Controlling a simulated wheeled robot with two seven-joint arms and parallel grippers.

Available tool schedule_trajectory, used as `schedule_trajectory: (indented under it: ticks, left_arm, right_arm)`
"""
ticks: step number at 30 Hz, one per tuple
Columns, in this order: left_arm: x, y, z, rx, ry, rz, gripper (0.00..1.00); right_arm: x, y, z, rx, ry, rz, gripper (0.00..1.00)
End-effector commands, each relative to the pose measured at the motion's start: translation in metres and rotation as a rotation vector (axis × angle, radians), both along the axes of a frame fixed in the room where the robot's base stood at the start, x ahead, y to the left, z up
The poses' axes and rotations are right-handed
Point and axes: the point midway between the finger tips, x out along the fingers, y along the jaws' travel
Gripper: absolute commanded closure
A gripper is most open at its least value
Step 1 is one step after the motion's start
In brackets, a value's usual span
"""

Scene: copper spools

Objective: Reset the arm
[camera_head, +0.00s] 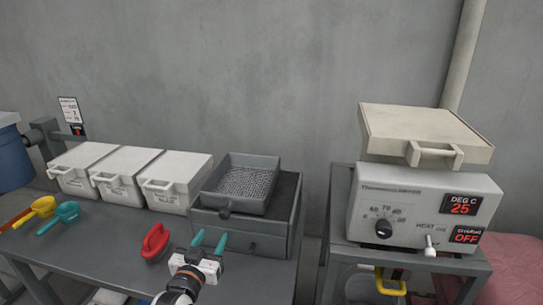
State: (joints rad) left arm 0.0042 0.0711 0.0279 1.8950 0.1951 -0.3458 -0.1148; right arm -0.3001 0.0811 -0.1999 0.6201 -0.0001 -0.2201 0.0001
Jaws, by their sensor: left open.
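My left gripper (209,240) shows at the lower middle of the head view, above the front part of the grey table. Its two teal fingers are apart, with nothing between them. It is in front of the dark grey box with the tray on top and just right of a red-handled tool (156,242). My right gripper is not in view.
Three white lidded bins (122,174) stand in a row on the table (90,252). A grey tray (242,186) of small pieces sits on a dark box (257,234). Yellow (42,207) and teal (66,213) scoops lie left. A heater unit (425,215) stands right, across a gap.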

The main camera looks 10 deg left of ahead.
Motion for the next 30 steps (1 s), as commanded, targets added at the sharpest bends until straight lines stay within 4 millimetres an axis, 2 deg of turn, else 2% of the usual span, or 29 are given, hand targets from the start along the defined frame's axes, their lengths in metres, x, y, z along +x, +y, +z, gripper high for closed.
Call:
schedule_trajectory:
  ticks: [2, 5, 8, 9, 12, 18, 27, 28, 30]
  left_arm:
    - [-0.011, -0.005, -0.013, 0.009, 0.058, -0.013, 0.51]
    - [-0.039, -0.016, -0.041, 0.03, 0.206, -0.04, 0.51]
    - [-0.087, -0.028, -0.078, 0.058, 0.42, -0.071, 0.51]
    - [-0.109, -0.031, -0.091, 0.071, 0.509, -0.08, 0.51]
    - [-0.156, -0.037, -0.112, 0.093, 0.69, -0.093, 0.51]
    - [-0.229, -0.04, -0.132, 0.122, 0.942, -0.1, 0.51]
    - [-0.316, -0.039, -0.137, 0.154, 1.222, -0.092, 0.51]
    - [-0.325, -0.038, -0.137, 0.155, 1.248, -0.091, 0.51]
    - [-0.317, -0.039, -0.154, 0.156, 1.252, -0.09, 0.51]
  right_arm:
    - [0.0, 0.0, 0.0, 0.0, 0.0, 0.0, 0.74]
    - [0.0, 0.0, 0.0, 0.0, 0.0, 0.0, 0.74]
    - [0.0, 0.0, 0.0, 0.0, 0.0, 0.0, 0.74]
    - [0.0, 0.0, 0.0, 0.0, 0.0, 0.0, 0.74]
    - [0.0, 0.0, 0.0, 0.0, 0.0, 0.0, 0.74]
    - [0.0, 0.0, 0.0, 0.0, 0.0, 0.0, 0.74]
    - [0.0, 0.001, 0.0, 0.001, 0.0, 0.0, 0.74]
    - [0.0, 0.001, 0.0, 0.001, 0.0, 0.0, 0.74]
    - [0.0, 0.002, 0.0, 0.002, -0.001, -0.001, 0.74]
